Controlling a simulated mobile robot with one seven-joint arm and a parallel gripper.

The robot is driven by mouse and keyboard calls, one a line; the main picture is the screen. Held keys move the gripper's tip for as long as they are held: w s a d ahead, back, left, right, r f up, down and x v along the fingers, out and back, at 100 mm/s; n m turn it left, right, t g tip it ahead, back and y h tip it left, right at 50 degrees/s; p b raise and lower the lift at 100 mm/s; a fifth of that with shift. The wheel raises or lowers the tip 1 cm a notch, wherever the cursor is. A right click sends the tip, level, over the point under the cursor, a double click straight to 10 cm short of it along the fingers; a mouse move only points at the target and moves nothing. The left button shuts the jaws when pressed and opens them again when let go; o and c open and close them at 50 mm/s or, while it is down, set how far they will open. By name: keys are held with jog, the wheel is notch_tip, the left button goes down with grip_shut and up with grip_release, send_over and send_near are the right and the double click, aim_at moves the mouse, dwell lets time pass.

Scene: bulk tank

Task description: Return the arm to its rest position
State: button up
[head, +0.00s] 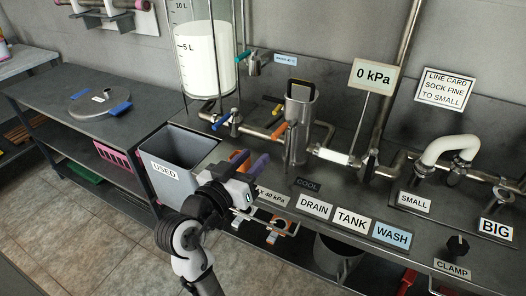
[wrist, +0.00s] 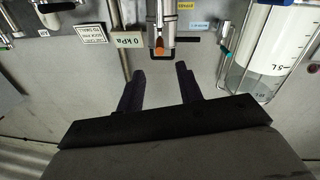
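My arm reaches up from the bottom left of the head view, in front of the steel bench. My gripper (head: 252,160) is raised near the right side of the grey USED bin (head: 168,150). In the wrist view, which is upside down, the two dark fingers of my gripper (wrist: 161,76) stand apart with nothing between them. The upright steel filter housing (head: 297,130) stands beyond the gripper, and also shows past the fingertips in the wrist view (wrist: 160,18). I cannot tell the exact gap to the bin or bench.
A clear tank (head: 205,55) with white liquid stands behind the bin. Pipes with coloured valve handles run along the bench. Labels DRAIN, TANK (head: 352,220) and WASH line its front. A side table (head: 65,95) at left holds a round lid (head: 100,103). The tiled floor at lower left is clear.

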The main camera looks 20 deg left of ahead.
jog(key=shift+s, duration=0.65)
